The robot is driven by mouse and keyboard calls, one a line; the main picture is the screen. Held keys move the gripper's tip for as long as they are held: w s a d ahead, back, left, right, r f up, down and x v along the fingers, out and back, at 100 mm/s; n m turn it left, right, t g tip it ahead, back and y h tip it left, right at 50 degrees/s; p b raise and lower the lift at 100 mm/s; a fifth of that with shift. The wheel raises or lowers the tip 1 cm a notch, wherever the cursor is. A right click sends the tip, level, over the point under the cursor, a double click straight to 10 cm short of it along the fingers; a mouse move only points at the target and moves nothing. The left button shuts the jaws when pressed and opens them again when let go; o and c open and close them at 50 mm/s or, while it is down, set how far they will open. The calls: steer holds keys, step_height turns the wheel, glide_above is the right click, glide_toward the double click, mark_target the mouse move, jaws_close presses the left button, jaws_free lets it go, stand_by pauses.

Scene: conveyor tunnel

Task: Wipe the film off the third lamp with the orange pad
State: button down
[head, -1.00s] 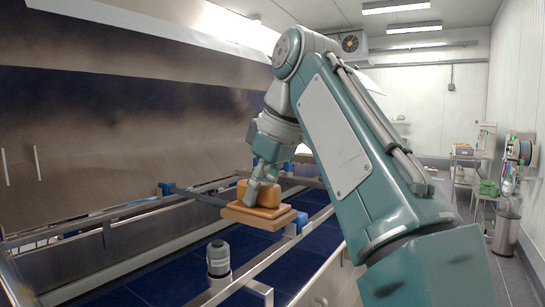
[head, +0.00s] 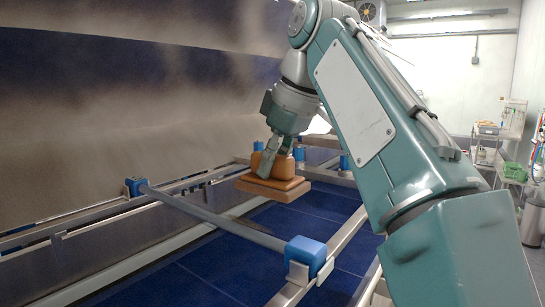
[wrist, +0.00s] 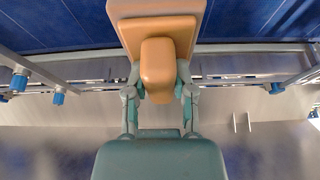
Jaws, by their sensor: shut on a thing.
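My gripper (head: 272,152) is shut on the handle of the orange pad (head: 274,187). The pad is a flat tan-orange block, held roughly level above the conveyor frame, beyond a grey crossbar. In the wrist view, the two fingers of my gripper (wrist: 158,88) clasp the rounded orange handle (wrist: 158,62) from both sides, with the broad pad plate (wrist: 152,30) behind it. The pad's underside is hidden. I cannot tell which thing is the third lamp, and no film on a lamp can be made out.
A grey crossbar (head: 215,222) with blue end blocks (head: 306,254) spans the rails in front of the pad. Several blue fittings stand farther along. A large smudged dark panel (head: 130,100) rises at left. A trolley (head: 490,150) stands far right.

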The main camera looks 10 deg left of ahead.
steer(key=shift+f, duration=2.8)
steer(key=shift+a+f, duration=0.1)
steer(key=shift+f, duration=0.6)
steer(key=shift+w+a, duration=0.95)
steer(key=shift+a, duration=0.65)
steer(key=shift+w+a, duration=0.9)
steer(key=shift+a, duration=0.7)
steer(key=shift+w+a, duration=0.95)
steer(key=shift+a, duration=0.65)
steer(key=shift+s+d+f, duration=0.1)
steer(key=shift+s+d, duration=0.85)
steer(key=shift+d, duration=0.65)
steer(key=shift+s+d+r, duration=0.1)
steer(key=shift+s+d, duration=0.85)
steer(key=shift+d, duration=0.7)
steer(key=shift+s+d+f, duration=0.1)
steer(key=shift+s+d, duration=0.85)
steer(key=shift+d, duration=0.65)
steer(key=shift+r, duration=3)
